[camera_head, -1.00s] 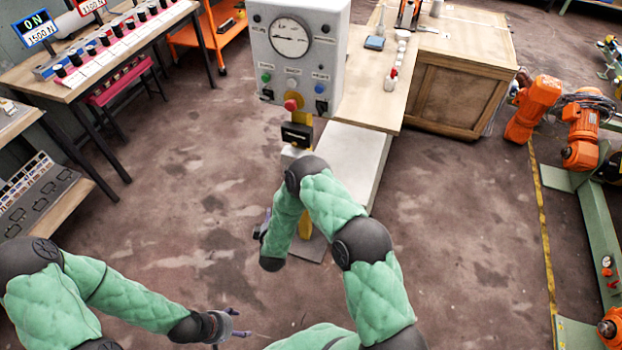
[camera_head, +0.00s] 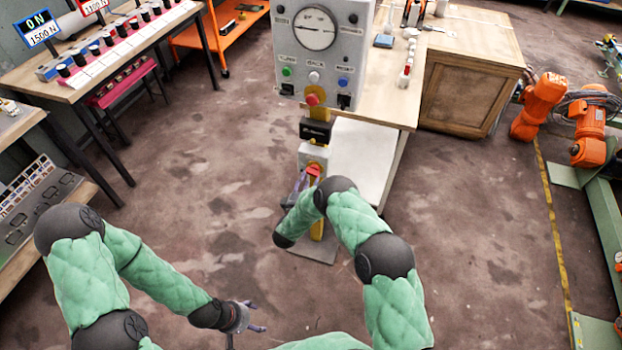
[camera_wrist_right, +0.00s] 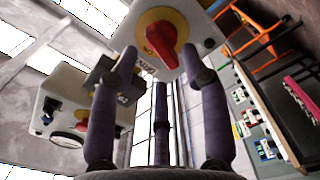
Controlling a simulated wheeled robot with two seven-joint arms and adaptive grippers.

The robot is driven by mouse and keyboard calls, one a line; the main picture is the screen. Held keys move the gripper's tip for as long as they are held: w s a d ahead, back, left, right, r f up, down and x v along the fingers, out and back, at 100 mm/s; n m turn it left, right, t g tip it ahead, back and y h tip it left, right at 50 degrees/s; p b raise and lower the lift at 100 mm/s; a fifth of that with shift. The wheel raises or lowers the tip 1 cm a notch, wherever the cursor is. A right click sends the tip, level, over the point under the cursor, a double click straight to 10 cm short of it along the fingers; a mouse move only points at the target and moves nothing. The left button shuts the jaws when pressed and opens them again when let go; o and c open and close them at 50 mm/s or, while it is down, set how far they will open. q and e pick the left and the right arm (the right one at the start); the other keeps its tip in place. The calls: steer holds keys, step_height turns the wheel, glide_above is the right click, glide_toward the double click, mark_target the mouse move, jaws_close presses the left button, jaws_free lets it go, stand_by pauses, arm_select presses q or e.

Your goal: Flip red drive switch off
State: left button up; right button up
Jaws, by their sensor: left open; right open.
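The red drive switch is a red rotary handle (camera_wrist_right: 161,40) on a yellow round plate, fixed to a white box, in the right wrist view. In the head view the red handle (camera_head: 314,170) shows small on the white box (camera_head: 313,155) low on the yellow post. My right gripper (camera_head: 297,187) is open, just left of and below the switch; its dark purple fingers (camera_wrist_right: 160,72) spread below the handle in the wrist view, with no clear contact. My left gripper (camera_head: 255,316) is open and empty over the floor at lower middle.
A wooden bench (camera_head: 385,95) is to the right. The floor left of the post is clear.

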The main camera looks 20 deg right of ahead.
mark_target(311, 174)
steer(key=shift+b+x, duration=0.3)
steer(key=shift+x, duration=1.3)
steer(key=shift+s, duration=0.1)
jaws_close()
steer(key=shift+a+f+n+b, duration=0.1)
steer(key=shift+n+b, duration=0.25)
steer(key=shift+n, duration=1.35)
